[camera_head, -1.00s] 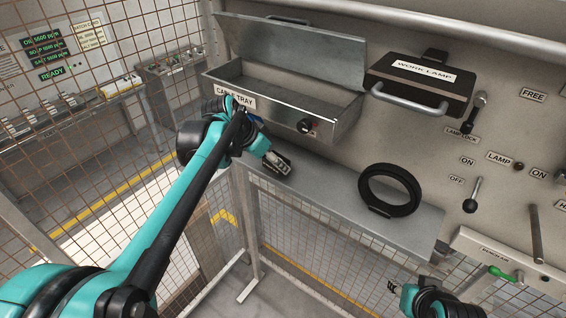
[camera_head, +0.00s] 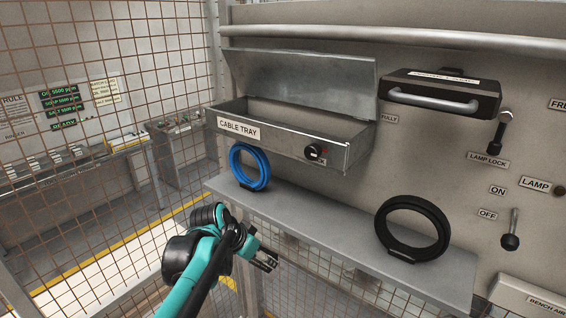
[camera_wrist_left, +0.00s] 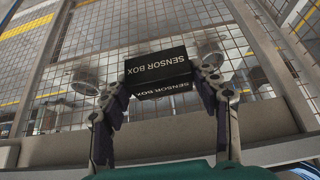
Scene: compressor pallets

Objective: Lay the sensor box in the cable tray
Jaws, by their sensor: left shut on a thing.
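The cable tray (camera_head: 340,157) is a grey metal trough on the wall panel, with its lid (camera_head: 310,85) raised at the back. A "CABLE TRAY" label and a dark knob are on its front. The black sensor box (camera_wrist_left: 158,68), with white lettering, is between the fingers of my left gripper (camera_wrist_left: 165,95) in the left wrist view. In the head view my left gripper (camera_head: 266,262) is below and in front of the shelf, well below the tray. The box cannot be made out there. My right gripper is out of view.
A shelf (camera_head: 330,225) below the tray bears a blue coil (camera_head: 236,168) at the left and a black coil (camera_head: 384,232) at the right. A work lamp (camera_head: 445,92) hangs right of the tray. Wire mesh (camera_head: 110,190) stands at the left.

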